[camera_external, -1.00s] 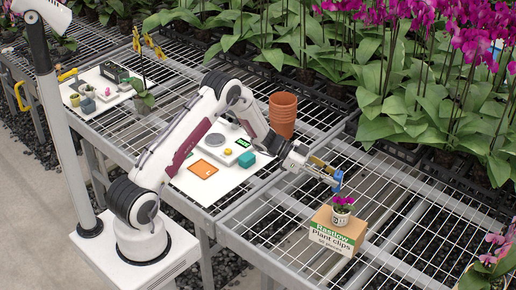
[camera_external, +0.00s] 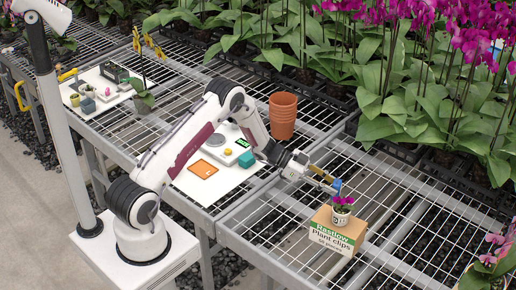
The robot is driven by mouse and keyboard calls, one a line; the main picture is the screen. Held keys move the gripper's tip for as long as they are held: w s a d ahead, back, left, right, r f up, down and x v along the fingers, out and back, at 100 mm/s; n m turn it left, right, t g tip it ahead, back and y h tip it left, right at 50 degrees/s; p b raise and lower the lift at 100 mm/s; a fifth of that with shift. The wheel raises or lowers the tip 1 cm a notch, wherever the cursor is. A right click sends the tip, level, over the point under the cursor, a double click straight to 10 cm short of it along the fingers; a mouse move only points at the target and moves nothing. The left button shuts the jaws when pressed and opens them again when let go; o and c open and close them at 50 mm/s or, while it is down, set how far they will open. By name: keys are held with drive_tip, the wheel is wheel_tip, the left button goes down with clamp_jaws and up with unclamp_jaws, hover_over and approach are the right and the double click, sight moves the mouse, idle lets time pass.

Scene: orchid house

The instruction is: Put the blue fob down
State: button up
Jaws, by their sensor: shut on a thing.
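The blue fob (camera_external: 337,186) is at the end of my gripper (camera_external: 331,187), which is shut on it. The fob is just above, or against, the purple blooms of a small potted orchid (camera_external: 342,208); I cannot tell whether they touch. The orchid's white pot stands on a cardboard plant clips box (camera_external: 321,238). The fob's lower part is hard to make out against the flowers.
The box rests on an open wire bench (camera_external: 405,215) with bare mesh around it. Stacked terracotta pots (camera_external: 283,115) stand behind my arm. A white board holds an orange tray (camera_external: 203,168) and a teal block (camera_external: 247,159). Large orchids crowd the back right.

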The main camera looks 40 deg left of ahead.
drive_tip(key=o, duration=1.2)
drive_tip(key=shift+f, duration=0.1)
drive_tip(key=shift+r, duration=0.2)
drive_tip(key=v, duration=1.2)
